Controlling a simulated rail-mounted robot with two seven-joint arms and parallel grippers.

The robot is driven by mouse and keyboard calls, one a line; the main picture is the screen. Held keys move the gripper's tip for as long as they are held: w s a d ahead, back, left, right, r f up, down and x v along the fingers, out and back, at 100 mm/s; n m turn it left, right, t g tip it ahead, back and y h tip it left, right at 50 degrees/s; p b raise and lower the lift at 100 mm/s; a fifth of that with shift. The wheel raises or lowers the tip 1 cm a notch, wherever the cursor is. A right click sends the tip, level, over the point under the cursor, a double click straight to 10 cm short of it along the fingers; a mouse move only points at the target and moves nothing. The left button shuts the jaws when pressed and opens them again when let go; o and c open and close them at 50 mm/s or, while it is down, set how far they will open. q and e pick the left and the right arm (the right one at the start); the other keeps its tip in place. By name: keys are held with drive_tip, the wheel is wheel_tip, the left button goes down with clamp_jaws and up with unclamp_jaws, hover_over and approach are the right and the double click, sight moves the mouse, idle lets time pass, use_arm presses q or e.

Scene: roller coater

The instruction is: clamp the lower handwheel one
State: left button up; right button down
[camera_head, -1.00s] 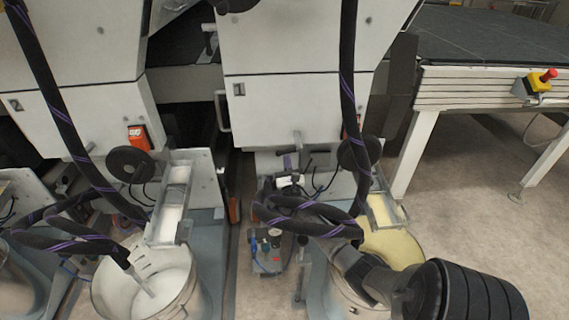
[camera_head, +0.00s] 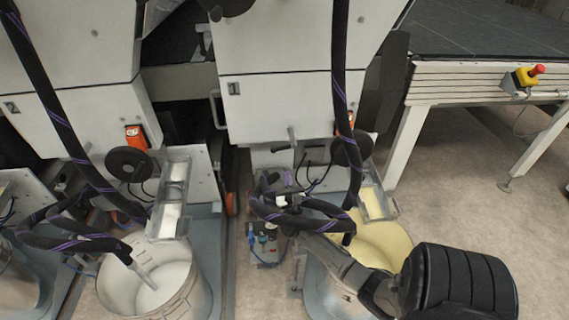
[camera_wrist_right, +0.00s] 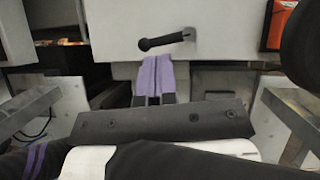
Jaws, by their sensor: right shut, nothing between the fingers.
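A black round handwheel (camera_head: 352,148) is on the front of the right-hand machine in the head view. A similar one (camera_head: 128,164) is on the machine to its left. I cannot tell which one the task names. My right gripper (camera_head: 267,178) has purple fingers and is left of and below the right-hand handwheel, apart from it. In the right wrist view the purple fingers (camera_wrist_right: 153,78) are together and empty, below a short black lever (camera_wrist_right: 165,40). A dark rounded edge (camera_wrist_right: 306,45), probably the handwheel, is cut off at upper right. My left gripper is not in view.
Dark hoses with purple stripes (camera_head: 340,100) hang in front of the machines. A bucket of yellow liquid (camera_head: 385,245) and a bucket of white liquid (camera_head: 160,285) stand below. A metal trough (camera_head: 376,200) sits above the yellow bucket. Open floor lies at right.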

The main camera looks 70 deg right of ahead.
drive_tip(key=s+a, duration=0.2)
drive_tip(key=a, duration=0.1)
drive_tip(key=shift+p, duration=0.4)
drive_tip(key=shift+w, duration=0.1)
idle(0.4)
